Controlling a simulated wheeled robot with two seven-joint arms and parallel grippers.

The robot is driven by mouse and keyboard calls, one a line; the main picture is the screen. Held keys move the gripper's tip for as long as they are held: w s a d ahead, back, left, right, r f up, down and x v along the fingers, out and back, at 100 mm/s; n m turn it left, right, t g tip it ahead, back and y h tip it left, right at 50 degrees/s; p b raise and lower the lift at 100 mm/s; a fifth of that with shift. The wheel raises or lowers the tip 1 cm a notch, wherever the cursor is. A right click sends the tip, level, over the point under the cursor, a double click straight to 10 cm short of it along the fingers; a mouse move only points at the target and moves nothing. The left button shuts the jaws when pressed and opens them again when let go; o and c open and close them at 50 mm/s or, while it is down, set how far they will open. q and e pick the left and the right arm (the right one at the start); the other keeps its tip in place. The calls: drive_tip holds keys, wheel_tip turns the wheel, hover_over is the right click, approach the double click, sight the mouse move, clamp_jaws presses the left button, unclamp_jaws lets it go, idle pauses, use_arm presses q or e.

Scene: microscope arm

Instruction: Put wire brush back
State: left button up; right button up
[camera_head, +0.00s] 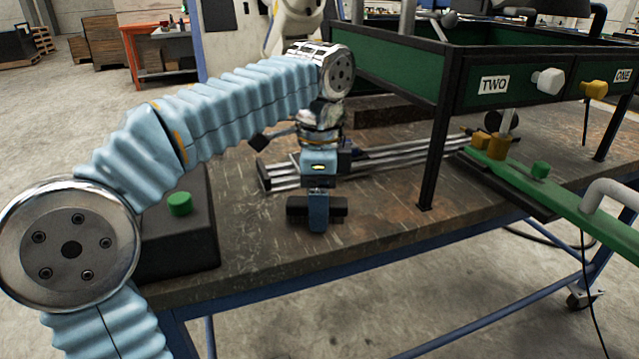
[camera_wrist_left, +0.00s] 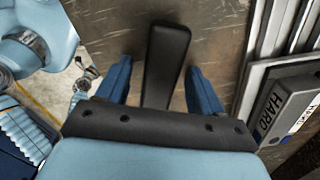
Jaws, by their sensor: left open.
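A plain black bar (camera_head: 297,208), which looks like the wire brush's handle, lies on the brown bench top near its front edge. In the left wrist view the black handle (camera_wrist_left: 166,60) runs between my fingers, with clear gaps on both sides. No bristles show, so I cannot be sure it is the brush. My left gripper (camera_head: 318,209) points down over the bar; one blue finger is in front of it and the other is hidden behind. In the wrist view the gripper (camera_wrist_left: 161,88) is open and straddles the handle. My right gripper is not in view.
Metal rails (camera_head: 400,158) and a box marked HARD (camera_wrist_left: 290,115) lie close behind my gripper. A black box with a green button (camera_head: 180,204) stands left. A green frame with drawers marked TWO (camera_head: 494,85) and ONE stands right, its black leg (camera_head: 436,150) on the bench.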

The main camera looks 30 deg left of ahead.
use_arm(q)
wheel_tip(320, 180, up, 12)
drive_tip(key=p, duration=0.3)
drive_tip(key=shift+p, duration=0.35)
